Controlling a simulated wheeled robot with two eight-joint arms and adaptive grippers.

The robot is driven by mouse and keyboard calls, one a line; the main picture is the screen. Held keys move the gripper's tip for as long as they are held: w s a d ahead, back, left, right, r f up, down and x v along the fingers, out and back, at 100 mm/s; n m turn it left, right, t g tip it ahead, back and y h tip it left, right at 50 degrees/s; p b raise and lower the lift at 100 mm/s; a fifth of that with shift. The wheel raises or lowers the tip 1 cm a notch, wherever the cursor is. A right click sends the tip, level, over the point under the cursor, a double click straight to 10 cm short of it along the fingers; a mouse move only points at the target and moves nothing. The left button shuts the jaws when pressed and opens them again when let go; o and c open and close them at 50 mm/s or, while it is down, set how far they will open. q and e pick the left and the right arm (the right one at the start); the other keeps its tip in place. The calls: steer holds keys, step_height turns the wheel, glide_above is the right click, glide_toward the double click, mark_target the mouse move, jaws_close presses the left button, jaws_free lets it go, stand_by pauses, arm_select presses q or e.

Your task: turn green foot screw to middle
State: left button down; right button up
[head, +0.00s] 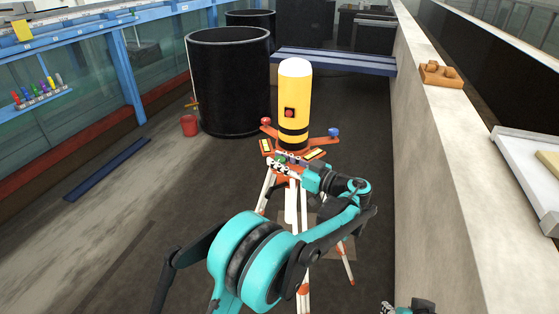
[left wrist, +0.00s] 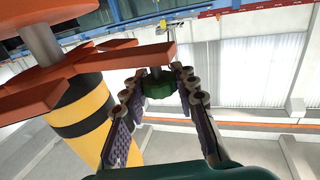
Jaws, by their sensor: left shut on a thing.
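The green foot screw (left wrist: 158,85) sits under the end of an orange arm of the base plate. In the head view the green screw (head: 282,159) is mostly covered by my left gripper (head: 287,161). My left gripper (left wrist: 160,100), with purple finger pads, is shut on the green screw, one finger on each side. The orange base (head: 312,148) carries a yellow cylinder (head: 295,85) with black bands and a white top. A red foot screw (head: 265,121) and a blue one (head: 333,132) show at its other arms. A bit of my right gripper (head: 388,308) shows at the bottom edge.
The instrument stands on a white and orange tripod (head: 267,190). A large black tank (head: 229,80) and a red bucket (head: 189,125) stand behind left. A concrete wall (head: 425,170) runs along the right, with a wooden tray (head: 441,73) on top. The floor to the left is mostly clear.

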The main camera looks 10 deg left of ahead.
arm_select(q)
steer(key=shift+n+g, duration=0.3)
steer(key=shift+g, duration=0.2)
steer(key=c, duration=1.1)
jaws_free()
steer(key=shift+c, duration=0.2)
steer(key=v, duration=1.2)
steer(key=shift+f, duration=0.2)
